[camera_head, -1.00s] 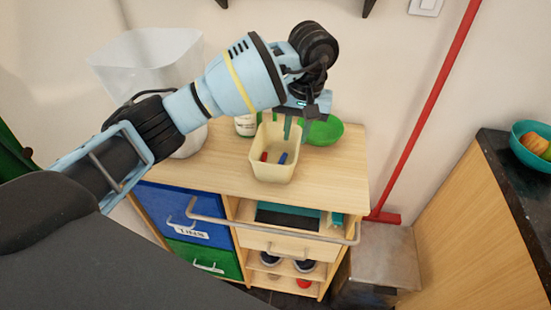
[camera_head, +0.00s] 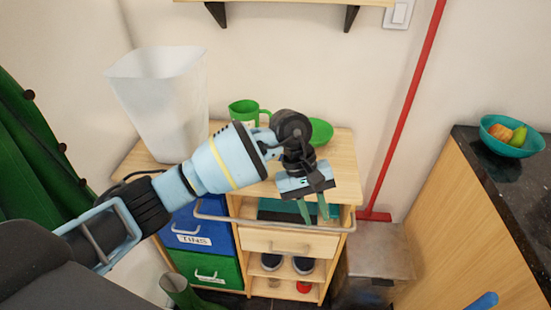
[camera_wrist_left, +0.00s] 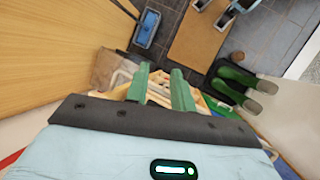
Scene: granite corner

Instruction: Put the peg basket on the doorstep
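My left gripper (camera_head: 314,212) points down in front of the cabinet's top edge, over its upper shelf opening. Its two green fingers stand apart with nothing visible between them. They also show in the left wrist view (camera_wrist_left: 160,90), with the cabinet front and floor below. The cream peg basket cannot be made out in either view now. My left arm hides part of the cabinet top (camera_head: 342,165). I cannot identify the doorstep with certainty. My right gripper is not seen.
A green mug (camera_head: 245,112), green bowl (camera_head: 320,132) and white bin (camera_head: 165,105) stand on the cabinet. A rail (camera_head: 225,217) runs along its front. A red pole (camera_head: 405,110) leans right. A dark counter (camera_head: 500,180) holds a teal fruit bowl (camera_head: 508,140).

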